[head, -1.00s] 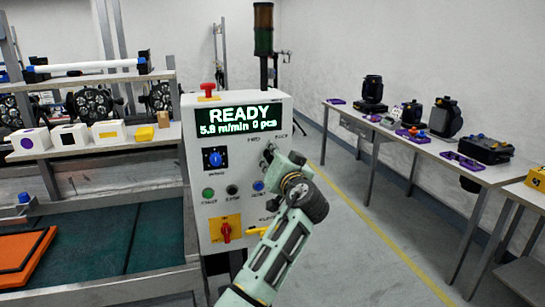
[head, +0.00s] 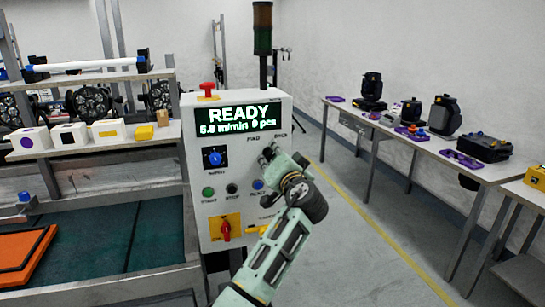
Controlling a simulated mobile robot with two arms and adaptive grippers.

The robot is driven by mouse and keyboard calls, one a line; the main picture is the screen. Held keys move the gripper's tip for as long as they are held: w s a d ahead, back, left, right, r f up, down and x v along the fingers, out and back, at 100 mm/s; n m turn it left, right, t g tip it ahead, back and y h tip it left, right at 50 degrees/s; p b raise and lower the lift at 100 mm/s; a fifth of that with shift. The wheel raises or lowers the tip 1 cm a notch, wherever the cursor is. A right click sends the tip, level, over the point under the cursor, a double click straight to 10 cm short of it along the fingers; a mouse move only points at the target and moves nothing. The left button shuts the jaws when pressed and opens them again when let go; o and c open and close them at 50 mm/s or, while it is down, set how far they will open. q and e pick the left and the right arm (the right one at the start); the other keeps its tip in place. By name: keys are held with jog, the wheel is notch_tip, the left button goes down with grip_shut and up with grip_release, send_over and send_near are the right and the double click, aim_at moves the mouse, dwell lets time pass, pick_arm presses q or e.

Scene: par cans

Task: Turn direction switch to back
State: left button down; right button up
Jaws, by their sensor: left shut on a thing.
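The white control box (head: 242,185) stands in the middle of the head view, its display (head: 238,117) reading READY. The direction switch is at the upper right of its front, under small labels, and is mostly hidden by my left gripper (head: 269,157). My left gripper is shut on the switch at the panel face. Which way the switch points cannot be told. My right gripper is not in view.
A blue dial (head: 215,157), push buttons (head: 232,188) and a red-and-yellow rotary switch (head: 225,230) are close by on the panel. A red knob (head: 207,88) tops the box. A conveyor (head: 105,240) lies left; a table (head: 400,140) stands right, with free floor between.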

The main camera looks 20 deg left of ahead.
pick_arm(q)
jog(key=c, duration=1.7)
grip_release()
jog(key=v, duration=1.2)
